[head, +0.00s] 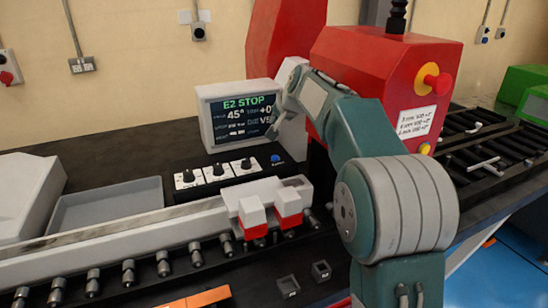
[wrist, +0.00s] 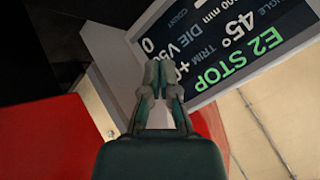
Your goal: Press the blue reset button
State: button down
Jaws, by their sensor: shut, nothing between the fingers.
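The small blue reset button (head: 276,158) sits at the right end of the black control panel, beside a row of three knobs (head: 215,171). My gripper (head: 271,134) is in front of the screen's right side in the head view, above the blue button and apart from it. In the wrist view my gripper (wrist: 158,70) has its fingertips together with nothing between them, in front of the tilted screen (wrist: 215,50). The screen reads "E2 STOP" in green. The blue button cannot be made out in the wrist view.
The red machine housing (head: 340,70) stands right of the screen, with a red stop button (head: 438,82) on a yellow face. Two red-and-white blocks (head: 288,205) stand on the roller rail in front of the panel. A grey tray (head: 105,208) lies left of the knobs.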

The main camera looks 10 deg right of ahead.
aim_at(275, 158)
notch_tip(275, 158, down, 8)
jog(key=shift+a, duration=0.15)
jog(key=shift+f, duration=0.45)
dwell(0.4)
jog(key=shift+f, duration=0.15)
dwell(1.1)
jog(key=shift+s+f, duration=0.1)
jog(key=shift+f, duration=0.05)
jog(key=shift+f, duration=0.5)
dwell(0.8)
jog(key=shift+r, duration=0.9)
